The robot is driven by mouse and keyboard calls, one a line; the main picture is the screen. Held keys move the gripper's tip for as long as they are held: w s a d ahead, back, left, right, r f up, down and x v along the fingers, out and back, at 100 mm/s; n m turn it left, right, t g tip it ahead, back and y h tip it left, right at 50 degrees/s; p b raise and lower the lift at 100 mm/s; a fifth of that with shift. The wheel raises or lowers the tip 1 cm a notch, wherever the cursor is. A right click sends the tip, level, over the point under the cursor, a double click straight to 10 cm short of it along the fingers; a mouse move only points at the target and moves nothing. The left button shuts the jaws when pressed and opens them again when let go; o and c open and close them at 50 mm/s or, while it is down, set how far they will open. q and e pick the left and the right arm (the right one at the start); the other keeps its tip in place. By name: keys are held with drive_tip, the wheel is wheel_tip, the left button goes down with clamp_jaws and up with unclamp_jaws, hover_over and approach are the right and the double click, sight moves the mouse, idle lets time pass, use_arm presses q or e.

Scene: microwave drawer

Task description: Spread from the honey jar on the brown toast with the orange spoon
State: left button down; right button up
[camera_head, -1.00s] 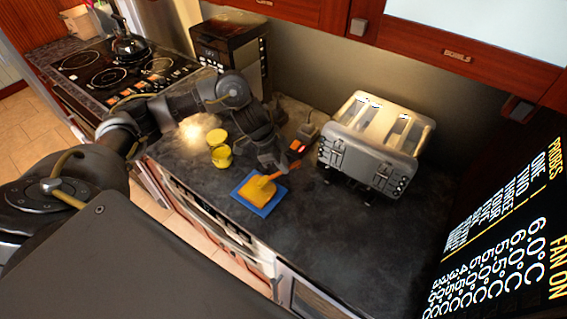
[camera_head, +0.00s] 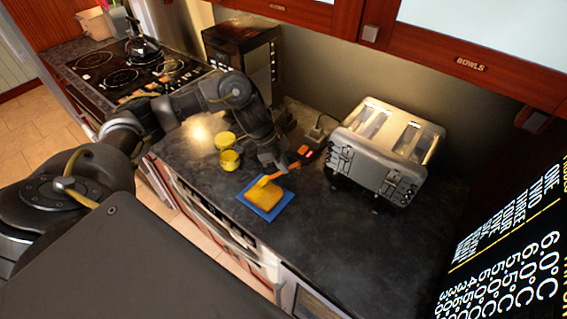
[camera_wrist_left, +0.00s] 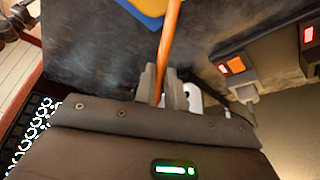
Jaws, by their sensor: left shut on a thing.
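The toast (camera_head: 262,196), its top yellow-orange, lies on a blue square board (camera_head: 284,203) on the dark counter. My left gripper (camera_head: 284,168) is shut on the orange spoon (camera_head: 273,178) and holds it slanted, its lower end over the toast. I cannot tell if the spoon touches the toast. In the left wrist view the spoon shaft (camera_wrist_left: 170,45) rises between the fingers, and an edge of the blue board (camera_wrist_left: 138,9) shows. The yellow honey jar (camera_head: 229,160) stands left of the toast, beside another round yellow thing (camera_head: 224,140), perhaps its lid. My right gripper is not in view.
A silver toaster (camera_head: 385,150) stands to the right, with a plug and red-lit socket (camera_head: 305,151) near my gripper. A dark microwave-like appliance (camera_head: 240,50) and a stove with a kettle (camera_head: 142,48) are behind left. The counter front right is clear.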

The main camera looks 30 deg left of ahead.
use_arm(q)
drive_tip(key=shift+d, duration=0.15)
drive_tip(key=shift+s+d+p, duration=0.1)
drive_tip(key=shift+d+p, duration=0.25)
drive_tip(key=shift+d, duration=0.9)
drive_tip(key=shift+s+d+f, duration=0.1)
drive_tip(key=shift+s+d, duration=0.1)
drive_tip(key=shift+d, duration=1.2)
drive_tip(key=shift+a, duration=0.1)
drive_tip(key=shift+w+a, duration=0.15)
drive_tip(key=shift+a, duration=1.15)
